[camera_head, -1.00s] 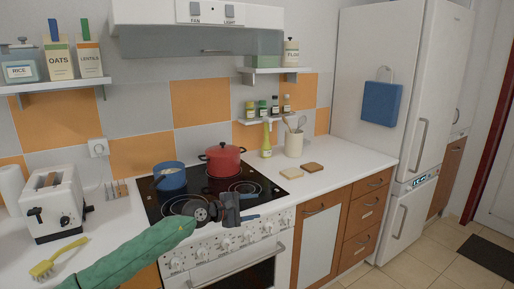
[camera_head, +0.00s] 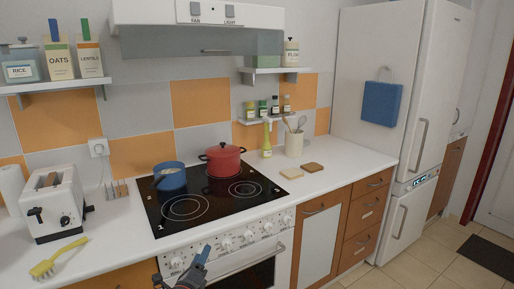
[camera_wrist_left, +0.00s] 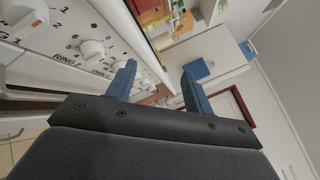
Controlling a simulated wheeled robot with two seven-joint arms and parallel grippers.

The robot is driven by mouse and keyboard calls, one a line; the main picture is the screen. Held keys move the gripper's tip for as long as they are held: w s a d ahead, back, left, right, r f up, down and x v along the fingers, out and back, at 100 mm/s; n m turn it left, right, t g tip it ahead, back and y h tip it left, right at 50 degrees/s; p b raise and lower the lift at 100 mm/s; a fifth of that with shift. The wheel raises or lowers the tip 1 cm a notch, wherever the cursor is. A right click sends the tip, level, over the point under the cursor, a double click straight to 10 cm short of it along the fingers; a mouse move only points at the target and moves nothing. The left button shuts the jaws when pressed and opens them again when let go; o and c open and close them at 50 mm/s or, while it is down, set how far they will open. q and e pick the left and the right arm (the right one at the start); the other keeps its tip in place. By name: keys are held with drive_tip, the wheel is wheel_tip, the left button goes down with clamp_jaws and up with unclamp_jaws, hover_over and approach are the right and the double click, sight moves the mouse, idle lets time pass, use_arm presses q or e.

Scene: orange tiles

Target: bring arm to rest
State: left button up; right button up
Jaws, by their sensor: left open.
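My left gripper (camera_head: 204,255) is low in front of the stove, below the cooktop's front edge and near the knob panel. Its blue fingers show in the left wrist view (camera_wrist_left: 157,84), spread apart with nothing between them. The stove's white knobs (camera_wrist_left: 92,50) are close on the left of that view. My right gripper is in neither view.
A blue pot (camera_head: 170,178) and a red pot (camera_head: 222,161) stand on the black cooktop (camera_head: 207,208). A toaster (camera_head: 56,207) and a yellow brush (camera_head: 57,259) are on the left counter.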

use_arm(q)
drive_tip(key=s+a+f+n+g+y, duration=0.4)
drive_tip(key=s+a+f+n, duration=0.25)
drive_tip(key=s+f, duration=0.2)
drive_tip(key=s+a+f+n+g+y, duration=0.3)
drive_tip(key=s+a+f+n+g, duration=0.15)
drive_tip(key=s+f+n, duration=0.35)
drive_tip(key=s+a+f+n+g, duration=0.2)
drive_tip(key=s+f+n+g, duration=0.15)
drive_tip(key=s, duration=0.95)
drive_tip(key=s+a+f+n+g, duration=0.25)
drive_tip(key=s+n+g, duration=0.2)
drive_tip(key=s, duration=0.95)
drive_tip(key=d+n+g+h, duration=0.1)
drive_tip(key=d+n+h, duration=0.2)
drive_tip(key=d, duration=1.4)
drive_tip(key=shift+w+d+r+h, duration=0.35)
drive_tip(key=shift+r+h, duration=0.05)
drive_tip(key=shift+h, duration=0.3)
